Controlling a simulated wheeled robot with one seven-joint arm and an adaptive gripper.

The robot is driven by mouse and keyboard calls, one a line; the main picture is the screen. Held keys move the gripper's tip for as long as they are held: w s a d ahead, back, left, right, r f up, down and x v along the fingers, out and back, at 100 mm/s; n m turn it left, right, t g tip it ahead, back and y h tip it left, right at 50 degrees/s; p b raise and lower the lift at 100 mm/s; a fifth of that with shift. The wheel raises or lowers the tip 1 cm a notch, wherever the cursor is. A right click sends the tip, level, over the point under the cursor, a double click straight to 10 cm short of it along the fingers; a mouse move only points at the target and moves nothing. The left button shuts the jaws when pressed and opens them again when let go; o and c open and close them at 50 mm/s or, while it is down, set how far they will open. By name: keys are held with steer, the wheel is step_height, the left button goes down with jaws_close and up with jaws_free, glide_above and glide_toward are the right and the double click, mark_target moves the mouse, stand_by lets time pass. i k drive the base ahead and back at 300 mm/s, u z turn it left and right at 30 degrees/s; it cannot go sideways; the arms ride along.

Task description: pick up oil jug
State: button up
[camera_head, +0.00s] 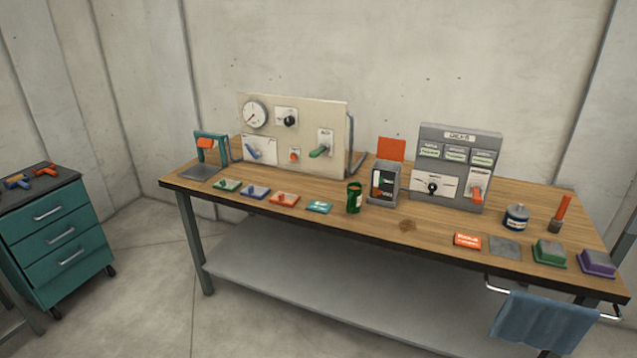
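A dark green upright container (354,198) with a pale label stands near the front edge of the workbench (420,229), around its middle. It looks like the oil jug, but its lettering is too small to read. A short dark blue jar (516,218) with a white label stands farther right on the same bench. My gripper is not in view.
A grey box with an opening (383,185) stands just right of the green container, and a teal card (319,207) lies to its left. A control panel (295,135) and a grey switch box (455,168) stand behind. A teal drawer cabinet (62,240) is at left. Floor between is clear.

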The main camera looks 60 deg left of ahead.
mark_target(352, 201)
steer(key=u, duration=0.8)
steer(key=i, duration=0.8)
steer(key=u, duration=1)
